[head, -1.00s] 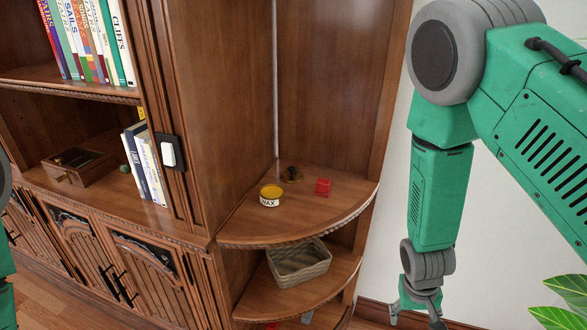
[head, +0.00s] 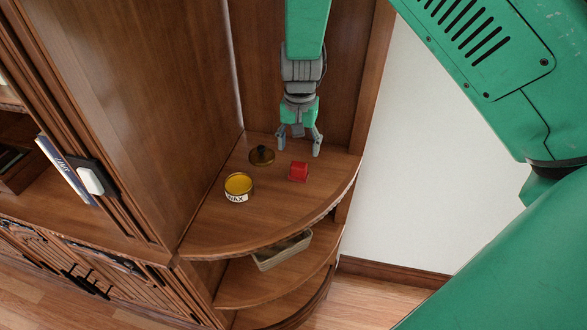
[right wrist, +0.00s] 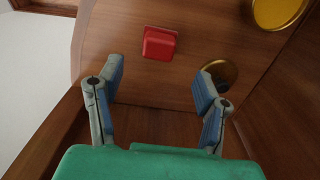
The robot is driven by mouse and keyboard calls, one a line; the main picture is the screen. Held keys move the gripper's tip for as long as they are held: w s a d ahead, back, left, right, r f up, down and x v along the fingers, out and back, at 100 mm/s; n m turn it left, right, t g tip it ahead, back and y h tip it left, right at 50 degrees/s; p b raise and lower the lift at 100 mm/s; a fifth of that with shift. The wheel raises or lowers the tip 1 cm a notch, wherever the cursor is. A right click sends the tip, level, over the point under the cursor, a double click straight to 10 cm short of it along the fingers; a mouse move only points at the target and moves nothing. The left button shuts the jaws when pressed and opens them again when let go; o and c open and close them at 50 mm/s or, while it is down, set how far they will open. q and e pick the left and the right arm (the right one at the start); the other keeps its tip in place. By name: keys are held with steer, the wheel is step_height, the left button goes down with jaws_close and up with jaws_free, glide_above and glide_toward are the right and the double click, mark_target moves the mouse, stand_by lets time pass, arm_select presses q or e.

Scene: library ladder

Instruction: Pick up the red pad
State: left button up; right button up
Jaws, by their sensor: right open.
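The red pad (head: 298,171) is a small red block lying on the upper rounded corner shelf (head: 215,228). It also shows in the right wrist view (right wrist: 159,43), ahead of the fingertips and roughly between their lines. My right gripper (head: 299,145) is open and empty, its fingers pointing down above the back of the shelf, just behind the pad and apart from it. In the right wrist view both fingers of the right gripper (right wrist: 160,80) are spread wide. My left gripper is not in view.
A yellow wax tin (head: 238,186) stands left of the pad. A round brass-coloured lid or knob (head: 262,155) lies behind it, close to the right gripper's left finger. A woven basket (head: 283,251) sits on the shelf below. The cabinet's side panel and back wall bound the shelf.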

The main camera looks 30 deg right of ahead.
mark_target(296, 165)
steer(key=f, duration=0.1)
steer(key=d+f, duration=0.1)
steer(key=f, duration=0.1)
steer(key=shift+d, duration=0.3)
steer(key=shift+s+a+f, duration=0.1)
steer(key=shift+f, duration=0.25)
steer(key=a+f, duration=0.2)
steer(key=f, duration=0.1)
steer(key=shift+f+p, duration=0.1)
steer(key=shift+p, duration=0.25)
steer(key=shift+a+f, duration=0.1)
steer(key=shift+f, duration=0.25)
steer(key=shift+d, duration=0.4)
steer(key=shift+d+f, duration=0.2)
steer(key=shift+d, duration=0.25)
steer(key=c, duration=1.2)
steer(key=shift+a+r, duration=0.1)
steer(key=shift+a, duration=0.25)
steer(key=shift+c, duration=0.2)
steer(key=shift+a+r, duration=0.2)
steer(key=r, duration=0.9)
steer(key=shift+d+r, duration=0.25)
steer(key=shift+d, duration=0.1)
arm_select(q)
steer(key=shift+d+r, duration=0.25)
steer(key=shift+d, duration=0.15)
arm_select(e)
steer(key=shift+a+r, duration=0.1)
steer(key=shift+a, duration=0.1)
